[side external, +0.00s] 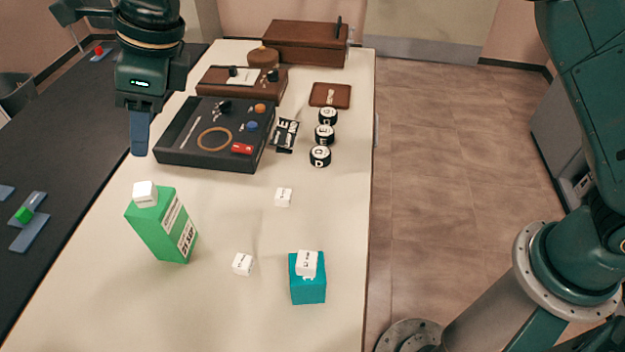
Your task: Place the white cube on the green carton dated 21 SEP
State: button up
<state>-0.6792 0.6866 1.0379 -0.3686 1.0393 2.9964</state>
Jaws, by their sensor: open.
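The green carton (160,232) stands on the pale table at the left, with a white label and dark print too small to read surely. A plain white cube (145,194) rests on its top, near the back left edge. My gripper (140,150) is open and empty, raised above and behind the carton, apart from the cube; its fingers overlap in this view. Other white cubes with dark marks are in view: one on the table (283,197), another nearer the front (242,264), and one on top of a teal box (306,262).
A dark panel (180,155) with knobs lies behind the carton. Black round pieces (320,156), a black-and-white card (285,135), a brown tray (318,96) and brown boxes (300,44) stand farther back. The table's front left is clear.

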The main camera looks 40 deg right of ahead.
dwell(0.4)
jog(key=s+d+r+n+t, duration=0.1)
jog(key=s+d+r+n, duration=0.2)
jog(key=d, duration=0.6)
jog(key=s+d+r+n+t+h, duration=0.15)
jog(key=d+r+n, duration=0.25)
jog(key=d, duration=0.5)
jog(key=s+d+r+n, duration=0.3)
jog(key=d+n, duration=0.1)
jog(key=d, duration=0.5)
jog(key=s+d+f+n+h, duration=0.1)
jog(key=s+d+f+n, duration=0.3)
jog(key=s+d, duration=0.4)
jog(key=s+d+f+n+t+h, duration=0.1)
jog(key=s+d+f+n, duration=0.2)
jog(key=s+d+n, duration=0.4)
jog(key=s+d, duration=0.2)
jog(key=s, duration=0.3)
jog(key=shift+d+f, duration=0.15)
jog(key=shift+f, duration=0.2)
jog(key=shift+t+h, duration=0.25)
